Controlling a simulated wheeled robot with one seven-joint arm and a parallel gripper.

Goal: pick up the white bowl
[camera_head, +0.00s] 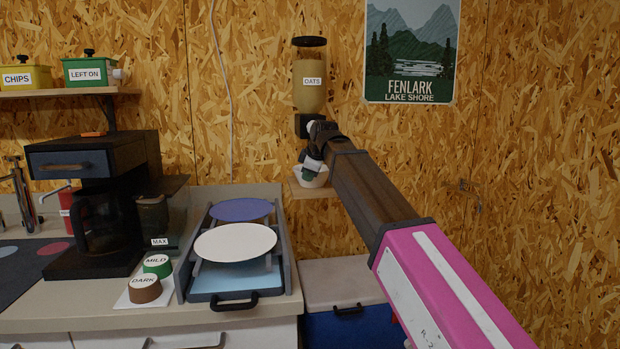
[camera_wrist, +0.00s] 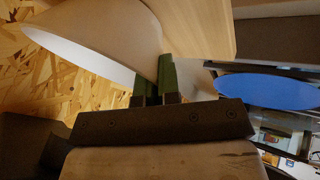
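The white bowl (camera_head: 314,182) is at the small wooden shelf below the oats dispenser; I cannot tell whether its base touches the shelf. In the wrist view the bowl (camera_wrist: 105,32) fills the upper left, its rim running down to my fingers. My gripper (camera_head: 310,167) is at the bowl's rim. In the wrist view its green fingers (camera_wrist: 157,82) are close together with the bowl's wall between them, one finger partly hidden behind the wall. The gripper looks shut on the bowl.
The oats dispenser (camera_head: 310,84) hangs on the wall just above my gripper. The wooden shelf (camera_head: 318,191) is small. To the left, the counter holds a rack with plates (camera_head: 236,243) and a coffee machine (camera_head: 96,200). A blue cooler (camera_head: 345,330) stands below.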

